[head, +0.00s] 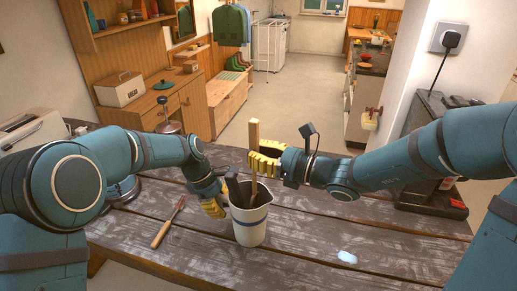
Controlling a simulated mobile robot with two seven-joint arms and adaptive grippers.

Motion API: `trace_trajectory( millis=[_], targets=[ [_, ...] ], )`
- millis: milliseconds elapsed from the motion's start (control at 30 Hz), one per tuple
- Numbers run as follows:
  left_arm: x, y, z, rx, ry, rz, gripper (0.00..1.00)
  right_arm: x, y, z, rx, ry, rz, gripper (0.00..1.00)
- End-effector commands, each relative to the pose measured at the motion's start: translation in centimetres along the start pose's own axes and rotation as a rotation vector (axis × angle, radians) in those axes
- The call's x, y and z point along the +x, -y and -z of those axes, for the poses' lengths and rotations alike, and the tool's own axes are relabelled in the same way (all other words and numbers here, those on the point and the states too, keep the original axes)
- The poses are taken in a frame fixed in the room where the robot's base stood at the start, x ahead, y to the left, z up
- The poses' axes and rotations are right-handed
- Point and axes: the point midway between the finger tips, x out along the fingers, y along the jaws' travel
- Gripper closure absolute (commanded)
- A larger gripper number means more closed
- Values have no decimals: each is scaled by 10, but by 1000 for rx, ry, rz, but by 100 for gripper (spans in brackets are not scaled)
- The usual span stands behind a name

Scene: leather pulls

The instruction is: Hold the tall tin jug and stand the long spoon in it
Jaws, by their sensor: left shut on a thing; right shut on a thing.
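The tall tin jug (250,230), pale with a blue band, stands upright on the wooden table. My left gripper (214,205), with yellow fingers, is shut on the jug's left side near the rim. My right gripper (265,164) is shut on the long spoon (254,132), a pale wooden shaft, above the jug. The spoon is near upright, and its lower part reaches down into the jug's mouth. Its lower end is hidden, so I cannot tell whether it touches the bottom. A dark shape (237,187) shows at the mouth beside the spoon; I cannot tell what it is.
A wooden-handled tool (167,223) lies on the table (310,225) left of the jug. A small pale blue-white item (347,257) lies to the right. A dark appliance (430,200) stands at the right end. The table right of the jug is mostly clear.

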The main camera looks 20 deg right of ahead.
Motion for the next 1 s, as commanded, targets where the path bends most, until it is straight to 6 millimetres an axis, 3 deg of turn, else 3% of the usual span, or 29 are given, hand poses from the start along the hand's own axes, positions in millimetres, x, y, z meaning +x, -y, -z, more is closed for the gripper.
trace_trajectory(
  millis=[400,433,500,833,1000],
  targets=[
    [1,0,0,0,0,2,100,0,0,3,0,0,4,100],
    [1,0,0,0,0,2,100,0,0,3,0,0,4,77],
    [1,0,0,0,0,2,100,0,0,3,0,0,4,54],
    [1,0,0,0,0,2,100,-1,0,3,0,0,4,54],
    [1,0,0,0,0,2,100,-18,1,2,-3,0,7,54]
  ],
)
